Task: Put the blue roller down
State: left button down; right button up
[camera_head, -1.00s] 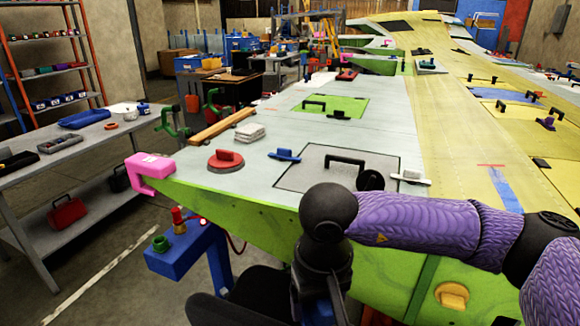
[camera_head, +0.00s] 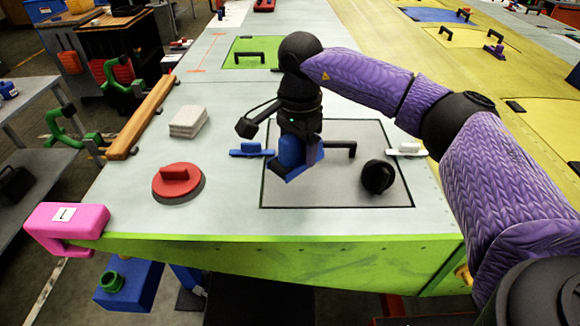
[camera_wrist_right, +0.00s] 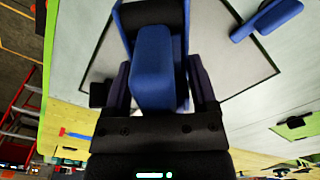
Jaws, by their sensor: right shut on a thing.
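My right gripper (camera_head: 299,132) points down over the grey panel (camera_head: 390,198) outlined in black on the wing's near end. It is shut on the blue roller (camera_head: 291,165), whose blue body hangs below it. In the right wrist view the blue roller (camera_wrist_right: 152,68) sits between the two dark fingers, with a dark cylindrical part at its far end. I cannot tell whether the roller touches the panel. The panel's black handle (camera_head: 342,149) is partly hidden behind the gripper. My left gripper is not in view.
A black round object (camera_head: 377,177) lies right of the roller. A blue clamp (camera_head: 250,150) and a white clamp (camera_head: 407,150) sit at the panel's sides. A red round tool (camera_head: 177,182), white stack (camera_head: 189,121) and pink bracket (camera_head: 66,221) are left. Bare wing surface lies between.

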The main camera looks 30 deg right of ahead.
aim_at(297, 186)
notch_tip(297, 186, down, 6)
jog(key=shift+s+r, duration=0.1)
jog(key=shift+r, duration=0.05)
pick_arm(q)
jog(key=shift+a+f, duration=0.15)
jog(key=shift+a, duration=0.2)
pick_arm(e)
jog(key=shift+f+b, duration=0.2)
jog(key=shift+b, duration=0.1)
jog(key=o, duration=1.1)
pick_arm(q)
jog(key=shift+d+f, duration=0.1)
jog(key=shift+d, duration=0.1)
pick_arm(e)
jog(key=shift+r, duration=0.1)
